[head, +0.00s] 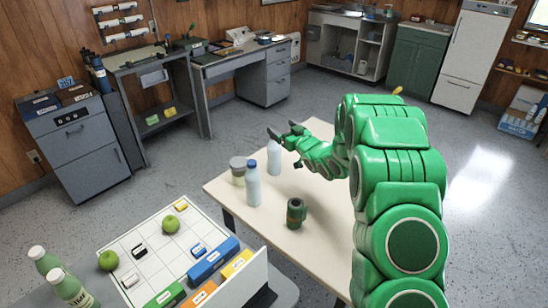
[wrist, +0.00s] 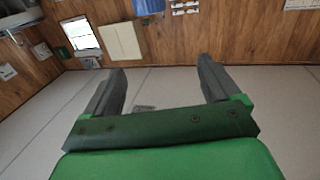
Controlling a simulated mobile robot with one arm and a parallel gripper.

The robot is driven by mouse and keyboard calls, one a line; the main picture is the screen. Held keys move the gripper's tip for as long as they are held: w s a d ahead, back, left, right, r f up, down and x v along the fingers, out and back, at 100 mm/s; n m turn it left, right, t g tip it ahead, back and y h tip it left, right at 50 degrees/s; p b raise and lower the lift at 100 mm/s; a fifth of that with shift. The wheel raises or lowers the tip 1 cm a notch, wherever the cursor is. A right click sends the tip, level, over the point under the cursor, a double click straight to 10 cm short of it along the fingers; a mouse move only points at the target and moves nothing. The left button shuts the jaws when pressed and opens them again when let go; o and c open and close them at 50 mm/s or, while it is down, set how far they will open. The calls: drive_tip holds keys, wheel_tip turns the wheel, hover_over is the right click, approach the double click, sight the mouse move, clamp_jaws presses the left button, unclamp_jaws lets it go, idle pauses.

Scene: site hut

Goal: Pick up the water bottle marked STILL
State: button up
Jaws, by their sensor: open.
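A pale bottle with a blue cap (head: 253,186) stands upright on the cream table (head: 328,262). A second pale bottle (head: 274,159) stands behind it to the right, its top close below my gripper in the picture. Two green bottles with white caps, a nearer one (head: 75,291) and a farther one (head: 46,262), show at the lower left. I cannot read STILL on any of them. My gripper (head: 282,132) is open over the table's far part. In the wrist view its fingers (wrist: 162,66) are apart with nothing between them, and no bottle shows there.
A lidded jar (head: 238,170) stands left of the blue-capped bottle, and a dark green mug (head: 296,213) stands nearer on the table. A white gridded board (head: 155,245) with apples (head: 171,223) and small blocks lies at the lower left. Grey floor (head: 180,180) lies open behind.

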approach(272, 149)
drive_tip(key=w+f, duration=0.1)
drive_tip(key=w, duration=0.1)
drive_tip(key=w+f, duration=0.1)
drive_tip(key=w+a+f, duration=0.1)
drive_tip(key=w, duration=0.1)
drive_tip(key=shift+w, duration=0.3)
drive_tip(key=shift+r+x, duration=0.2)
drive_tip(key=shift+x, duration=3.7)
drive_tip(key=c, duration=1.4)
